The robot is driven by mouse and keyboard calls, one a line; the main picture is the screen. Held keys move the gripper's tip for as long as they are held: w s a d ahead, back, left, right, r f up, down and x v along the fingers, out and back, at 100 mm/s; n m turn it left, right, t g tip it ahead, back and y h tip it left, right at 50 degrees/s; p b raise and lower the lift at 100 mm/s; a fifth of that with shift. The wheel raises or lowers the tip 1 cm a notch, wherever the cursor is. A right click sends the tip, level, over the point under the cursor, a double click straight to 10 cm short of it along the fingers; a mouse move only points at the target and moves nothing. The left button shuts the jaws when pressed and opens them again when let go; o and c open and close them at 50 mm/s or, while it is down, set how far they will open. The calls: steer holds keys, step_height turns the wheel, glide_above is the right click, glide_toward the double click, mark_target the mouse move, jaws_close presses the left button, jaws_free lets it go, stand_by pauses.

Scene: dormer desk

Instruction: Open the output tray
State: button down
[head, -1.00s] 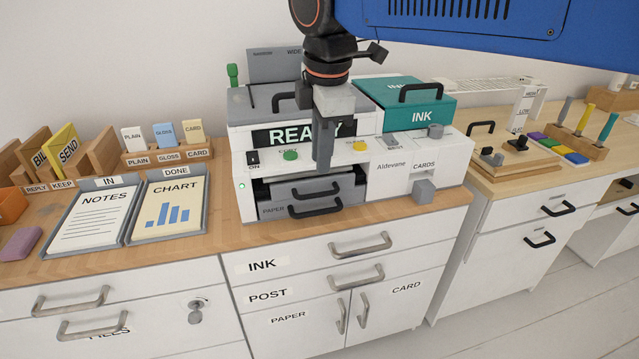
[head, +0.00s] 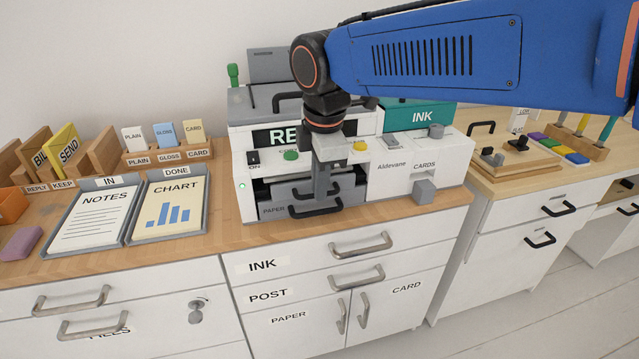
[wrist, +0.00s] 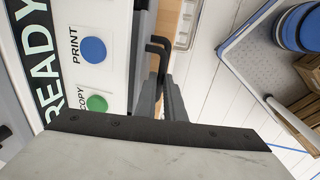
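The printer (head: 245,185) stands on the wooden counter with a dark opening in its front. In that opening the grey output tray (head: 285,192) sits above a lower tray marked PAPER (head: 272,211). My gripper (head: 320,197) points down in front of the opening, at the height of the output tray's black handle, and hides much of that handle. In the wrist view, two narrow dark fingers (wrist: 162,103) lie close together, with a black handle (wrist: 158,48) near their tips. I cannot tell whether the fingers touch or grip it.
The paper tray's black handle (head: 315,209) is just below my gripper. A green button (head: 290,155) and a yellow button (head: 360,146) are on the panel above. A grey block (head: 424,190) juts from the printer's right front. NOTES (head: 100,215) and CHART (head: 170,202) trays lie left.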

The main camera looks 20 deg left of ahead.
steer(key=s+d, duration=0.6)
steer(key=s, duration=0.4)
steer(key=s+d, duration=0.6)
steer(key=s, duration=0.4)
steer(key=shift+s+d, duration=0.35)
steer(key=shift+r, duration=0.1)
steer(key=c, duration=2.1)
jaws_free()
steer(key=s+r, duration=0.1)
steer(key=r, duration=0.4)
steer(key=d+r, duration=0.1)
steer(key=r, duration=0.5)
steer(key=s+r, duration=0.1)
steer(key=r, duration=0.5)
steer(key=shift+s+d, duration=0.3)
steer(key=shift+d, duration=0.05)
